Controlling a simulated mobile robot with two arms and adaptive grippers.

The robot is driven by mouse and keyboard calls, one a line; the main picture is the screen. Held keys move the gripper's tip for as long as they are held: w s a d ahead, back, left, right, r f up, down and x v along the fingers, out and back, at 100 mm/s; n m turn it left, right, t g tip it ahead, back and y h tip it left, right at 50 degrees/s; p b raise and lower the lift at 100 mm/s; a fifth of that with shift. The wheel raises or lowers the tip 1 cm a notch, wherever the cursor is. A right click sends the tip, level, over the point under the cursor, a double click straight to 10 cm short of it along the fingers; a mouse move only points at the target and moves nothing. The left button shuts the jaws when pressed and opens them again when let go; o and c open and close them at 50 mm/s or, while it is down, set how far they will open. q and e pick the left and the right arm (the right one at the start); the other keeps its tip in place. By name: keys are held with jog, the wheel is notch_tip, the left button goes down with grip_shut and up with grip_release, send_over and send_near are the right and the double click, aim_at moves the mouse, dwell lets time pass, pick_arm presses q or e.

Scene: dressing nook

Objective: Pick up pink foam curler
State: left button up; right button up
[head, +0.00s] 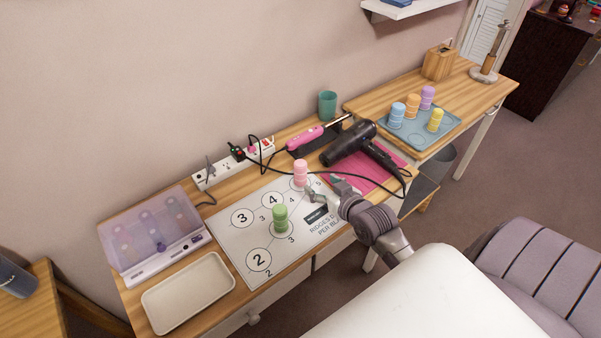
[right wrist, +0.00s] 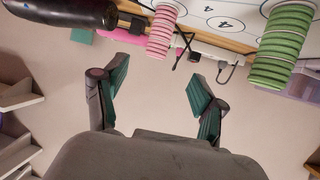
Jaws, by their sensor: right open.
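The pink foam curler (head: 300,173) stands upright on the white numbered mat (head: 228,238), near the mat's far right corner. My right gripper (head: 322,187) is open and empty, just right of the pink curler in the head view. In the right wrist view the pink curler (right wrist: 161,30) shows beyond the spread fingers (right wrist: 158,82), not between them. A green curler (head: 280,219) stands on the mat nearer the front; it also shows in the right wrist view (right wrist: 280,48). My left gripper is out of view.
A black hair dryer (head: 349,142) lies on a pink mat (head: 372,177) right of the pink curler. A pink styling tool (head: 304,138) and power strip (head: 232,165) lie behind. A blue tray (head: 437,140) holds several curlers. An empty cream tray (head: 188,293) sits front left.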

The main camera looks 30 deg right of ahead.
aim_at(304, 169)
jog(key=x, duration=0.8)
jog(key=shift+w+d+r, duration=0.1)
jog(key=shift+w+p, duration=0.35)
jog(key=shift+w, duration=0.2)
jog(key=x, duration=0.4)
jog(key=shift+w+d, duration=0.1)
jog(key=shift+w, duration=0.1)
jog(key=shift+s, duration=0.1)
jog(key=c, duration=1.2)
jog(key=shift+o, duration=0.2)
jog(key=shift+r, duration=0.1)
